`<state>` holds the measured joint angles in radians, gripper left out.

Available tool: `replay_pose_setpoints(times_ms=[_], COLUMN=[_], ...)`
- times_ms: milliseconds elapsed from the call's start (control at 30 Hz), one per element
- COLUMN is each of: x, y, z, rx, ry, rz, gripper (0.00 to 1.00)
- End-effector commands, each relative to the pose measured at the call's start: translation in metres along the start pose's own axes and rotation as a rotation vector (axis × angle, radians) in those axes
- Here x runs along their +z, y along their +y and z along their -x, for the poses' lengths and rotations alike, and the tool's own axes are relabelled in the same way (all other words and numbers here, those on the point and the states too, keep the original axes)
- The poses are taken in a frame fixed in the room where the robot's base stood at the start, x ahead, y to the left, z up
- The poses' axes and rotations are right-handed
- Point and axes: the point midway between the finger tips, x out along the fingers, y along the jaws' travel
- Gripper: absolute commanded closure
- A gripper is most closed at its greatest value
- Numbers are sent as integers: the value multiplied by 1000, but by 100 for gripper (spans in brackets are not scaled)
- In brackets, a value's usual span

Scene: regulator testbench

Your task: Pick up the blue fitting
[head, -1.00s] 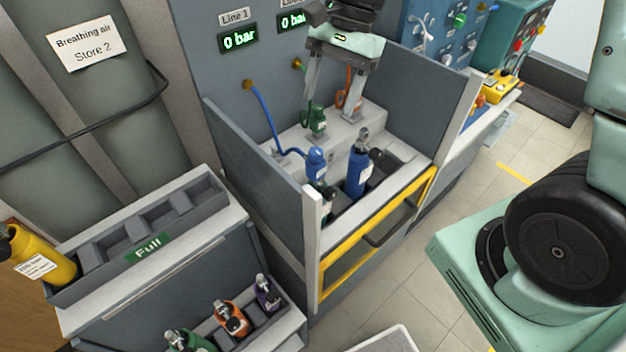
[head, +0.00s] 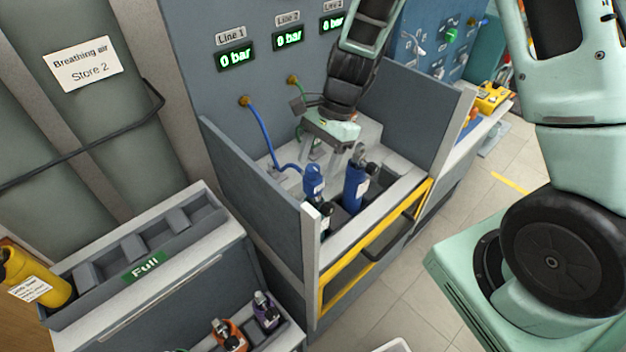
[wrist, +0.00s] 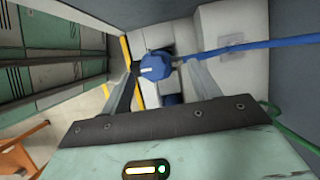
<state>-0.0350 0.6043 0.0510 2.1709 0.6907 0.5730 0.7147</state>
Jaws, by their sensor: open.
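The blue fitting (head: 314,181) stands upright at the left front of the bench bay, with a blue hose (head: 262,130) running from it to the panel. A dark bottle with a white label is just below it. My gripper (head: 320,164) is open, behind and slightly above the fitting in the head view. In the wrist view the fitting (wrist: 155,66) shows between the two open fingers, with its hose leading right. I cannot tell whether either finger touches it.
A blue cylinder (head: 354,188) stands close to the right of the fitting. Grey side walls (head: 262,185) and a yellow-framed front (head: 375,250) enclose the bay. A green hose (wrist: 290,138) passes right of my gripper in the wrist view. A Full rack (head: 190,240) stands at left.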

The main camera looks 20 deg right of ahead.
Motion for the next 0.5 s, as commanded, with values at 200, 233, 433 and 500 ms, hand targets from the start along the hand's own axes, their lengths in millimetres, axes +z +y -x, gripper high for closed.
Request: replay_pose_setpoints(times_ms=[200, 233, 433, 500], x=[-2, -2, -3, -3], y=[5, 6, 5, 4], z=[-23, -27, -48, -51], rx=[4, 6, 2, 0], ry=[-2, -3, -1, 0], rz=[-4, -3, -2, -1], gripper=[38, 38, 38, 38])
